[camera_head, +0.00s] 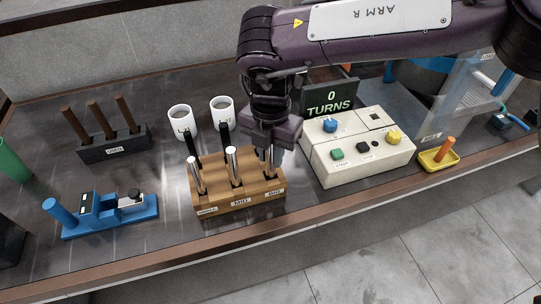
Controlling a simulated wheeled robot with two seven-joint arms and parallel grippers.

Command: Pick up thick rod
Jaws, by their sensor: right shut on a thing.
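A wooden block (238,205) stands near the table's front edge, with three labels on its front that seem to read small, mid and big. Silver rods stand upright in it: one at the left (195,176) and one in the middle (234,166). The thick rod (269,165) is at the right, above the big label, and its upper part is hidden by my right gripper. My right gripper (269,148) points down over the block's right end and is shut on the thick rod. Whether the rod's lower end is still in its hole is hard to tell. My left gripper is not in view.
A control box (345,160) with buttons stands close to the right, under a turns display (328,103). Two white cups (182,122) (222,109) stand behind the block. A blue device (107,216) and a dark rack (114,146) are at left. A yellow tray (439,164) is at right.

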